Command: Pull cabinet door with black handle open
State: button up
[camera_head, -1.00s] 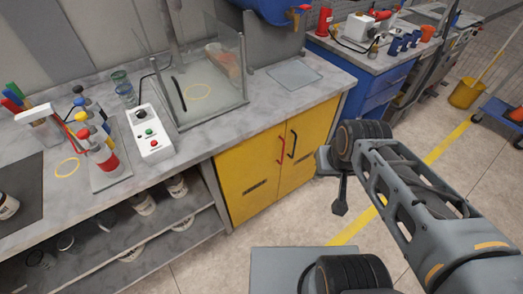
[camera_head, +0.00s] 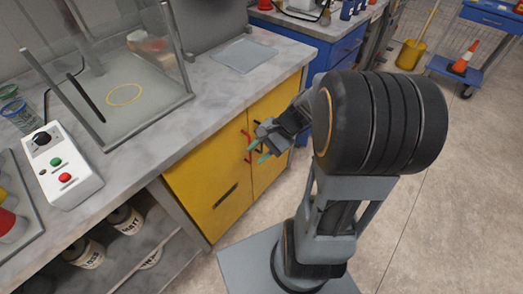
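The yellow cabinet under the bench has a left door (camera_head: 208,182) and a right door (camera_head: 272,104). Both look closed. A red handle (camera_head: 246,136) is on the left door near the seam. The black handle on the right door is mostly hidden behind my gripper. My gripper (camera_head: 256,151) is in front of the doors near the handles, its greenish fingertips apart and pointing left. I see nothing between the fingers. Whether it touches a handle, I cannot tell.
A glass enclosure (camera_head: 178,98) and a white control box with buttons (camera_head: 62,168) stand on the bench. Cans (camera_head: 126,218) sit on the shelf below, left of the cabinet. Floor (camera_head: 440,220) to the right is clear. A blue cart (camera_head: 475,75) stands farther back.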

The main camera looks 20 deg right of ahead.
jog(key=w+d+f+m+t+y+b, duration=0.1)
jog(key=w+d+f+m+t+b, duration=0.35)
jog(key=d+f+m+t, duration=0.35)
jog(key=w+d+f+m+t+y+b, duration=0.1)
jog(key=w+d+f+m+t+b, duration=0.2)
jog(key=d+f+m+t+b, duration=0.5)
jog(key=w+a, duration=0.2)
jog(key=w, duration=0.1)
jog(key=w+a+f+g, duration=0.1)
jog(key=w+a, duration=0.1)
jog(key=w, duration=0.2)
jog(key=w+a+f+g, duration=0.1)
jog(key=w+a, duration=0.2)
jog(key=shift+w+m, duration=0.25)
jog(key=shift+m, duration=0.15)
grip_shut()
